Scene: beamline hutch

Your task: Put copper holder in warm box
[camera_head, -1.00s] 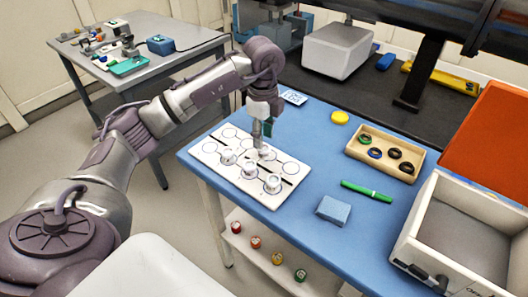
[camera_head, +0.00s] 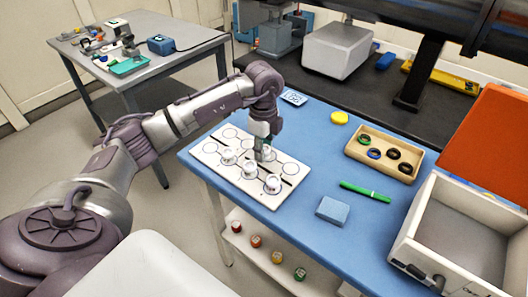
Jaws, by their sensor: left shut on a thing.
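My left gripper (camera_head: 262,154) is low over the white board (camera_head: 209,153) with marked circles, on the blue table. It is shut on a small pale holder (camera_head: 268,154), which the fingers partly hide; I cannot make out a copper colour. Other small whitish holders stand on the board: one at the left (camera_head: 228,157), one in the middle (camera_head: 249,170) and one at the front (camera_head: 272,184). The white box (camera_head: 436,215) with a raised orange lid (camera_head: 490,145) stands open at the right, and its visible inside looks empty. My right gripper is out of view.
A wooden tray (camera_head: 414,178) of coloured rings, a green pen (camera_head: 365,191), a blue block (camera_head: 333,210) and a yellow disc (camera_head: 339,118) lie between board and box. Several small capped jars stand on the shelf below. A dark post (camera_head: 418,75) rises behind.

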